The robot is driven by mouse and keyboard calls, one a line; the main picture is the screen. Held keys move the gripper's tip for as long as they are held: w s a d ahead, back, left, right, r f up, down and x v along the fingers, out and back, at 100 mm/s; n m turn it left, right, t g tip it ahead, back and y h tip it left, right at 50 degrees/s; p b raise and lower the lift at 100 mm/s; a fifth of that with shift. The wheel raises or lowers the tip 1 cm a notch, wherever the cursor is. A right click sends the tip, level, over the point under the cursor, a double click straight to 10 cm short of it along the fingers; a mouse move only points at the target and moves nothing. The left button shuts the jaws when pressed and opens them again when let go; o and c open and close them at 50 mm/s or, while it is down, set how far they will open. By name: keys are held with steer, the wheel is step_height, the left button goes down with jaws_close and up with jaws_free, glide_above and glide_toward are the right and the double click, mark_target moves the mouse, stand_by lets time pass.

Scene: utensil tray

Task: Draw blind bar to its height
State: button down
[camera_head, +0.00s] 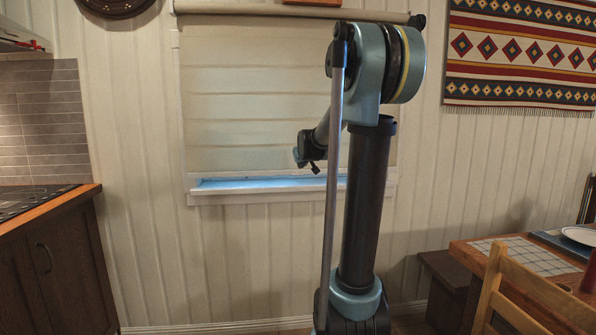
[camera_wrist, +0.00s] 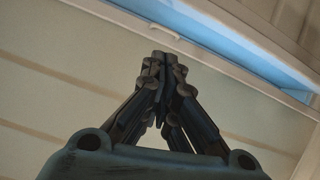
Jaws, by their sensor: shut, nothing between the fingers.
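A beige fabric blind (camera_head: 250,95) hangs over the window, nearly down to the sill. Its pale bottom bar (camera_head: 240,173) sits just above a narrow strip of blue window. In the wrist view the bar (camera_wrist: 215,63) crosses diagonally, with a small pale tab (camera_wrist: 163,29) on it. My gripper (camera_head: 314,168) is in front of the blind's lower right part, close to the bar. In the wrist view my gripper (camera_wrist: 163,62) is shut and empty, its fingertips pointing toward the bar near the tab. I cannot tell whether they touch. My arm hides part of the blind's right side.
The white sill (camera_head: 260,197) runs below the blue gap. A wooden table (camera_head: 480,262) and chair (camera_head: 520,290) stand at the right. A counter with a hob (camera_head: 30,200) is at the left. A patterned hanging (camera_head: 520,50) is on the right wall.

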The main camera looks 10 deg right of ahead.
mark_target(297, 170)
steer(key=shift+w+f+m, duration=0.35)
steer(key=shift+w+f, duration=0.35)
steer(key=shift+w, duration=0.8)
steer(key=shift+w+f+m, duration=0.3)
steer(key=shift+w+f, duration=0.35)
steer(key=shift+w, duration=0.8)
steer(key=shift+w+f+m, duration=0.35)
steer(key=shift+w+f, duration=0.35)
steer(key=shift+w, duration=0.8)
